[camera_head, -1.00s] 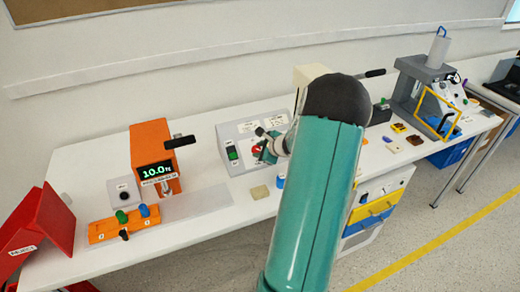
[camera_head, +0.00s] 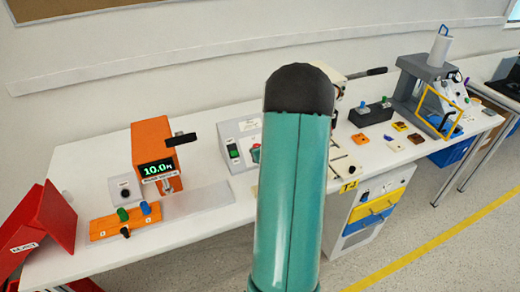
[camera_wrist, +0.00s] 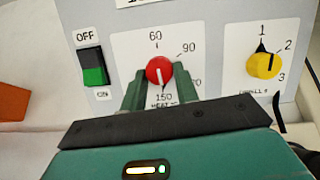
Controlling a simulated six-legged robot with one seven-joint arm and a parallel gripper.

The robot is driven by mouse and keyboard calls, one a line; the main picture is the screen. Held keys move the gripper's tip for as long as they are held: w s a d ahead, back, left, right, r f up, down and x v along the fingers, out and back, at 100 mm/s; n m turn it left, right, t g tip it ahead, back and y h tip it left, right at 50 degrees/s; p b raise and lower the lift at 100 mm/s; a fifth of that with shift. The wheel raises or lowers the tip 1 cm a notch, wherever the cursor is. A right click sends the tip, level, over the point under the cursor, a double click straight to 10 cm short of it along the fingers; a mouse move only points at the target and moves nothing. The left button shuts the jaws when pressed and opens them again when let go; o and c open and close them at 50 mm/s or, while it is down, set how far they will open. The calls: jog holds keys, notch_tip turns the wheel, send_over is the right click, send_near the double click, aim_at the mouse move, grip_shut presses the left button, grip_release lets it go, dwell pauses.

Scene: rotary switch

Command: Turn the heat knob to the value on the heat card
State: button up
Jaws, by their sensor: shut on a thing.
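The red heat knob (camera_wrist: 159,69) sits on a white dial plate in the wrist view. Its white pointer line points down toward the 150 mark. The marks 60 and 90 also show; another mark at the right is partly covered. My gripper (camera_wrist: 160,82) has one green finger on each side of the knob and is shut on it. In the head view my teal arm hides the gripper and most of the grey control panel (camera_head: 226,150). No heat card can be read; a white label edge (camera_wrist: 140,2) is cut off at the top of the wrist view.
Right of the heat knob is a yellow knob (camera_wrist: 263,65) marked 1 to 3. Left of it is a green OFF/ON switch (camera_wrist: 93,68). An orange device (camera_head: 154,150) reading 10.0 stands to the panel's left, and a grey press (camera_head: 422,80) to the right.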

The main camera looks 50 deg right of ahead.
jog(key=shift+w+r+m, duration=0.1)
jog(key=shift+m, duration=0.6)
jog(key=o, duration=1)
jog(key=shift+c, duration=0.2)
jog(key=v, duration=1.3)
jog(key=shift+s+a, duration=0.25)
jog(key=shift+a, duration=0.15)
jog(key=shift+s+r, duration=0.1)
jog(key=shift+r, duration=0.05)
